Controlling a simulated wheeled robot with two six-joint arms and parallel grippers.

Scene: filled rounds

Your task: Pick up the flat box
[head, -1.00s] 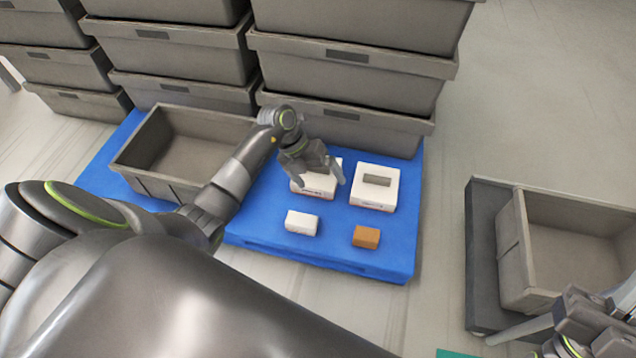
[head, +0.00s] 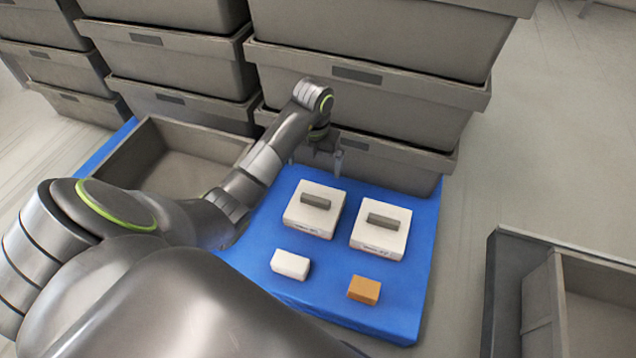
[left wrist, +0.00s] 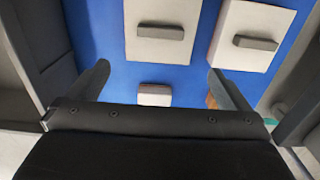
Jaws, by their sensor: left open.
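Two flat white boxes, each with a grey bar on top, lie side by side on a blue pallet (head: 345,306): the left one (head: 314,209) and the right one (head: 381,227). They also show at the top of the left wrist view, left (left wrist: 159,31) and right (left wrist: 252,36). I cannot tell which one the task names. A small white box (head: 290,264) and a small orange box (head: 364,290) lie in front. My left gripper (head: 315,164) is open and empty, above and behind the left white box, apart from it. My right gripper is out of view.
Stacked grey crates (head: 360,95) stand close behind my left gripper. An open, empty grey crate (head: 200,143) sits at the pallet's left. Another grey crate (head: 590,300) stands at the right edge. The floor between it and the pallet is clear.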

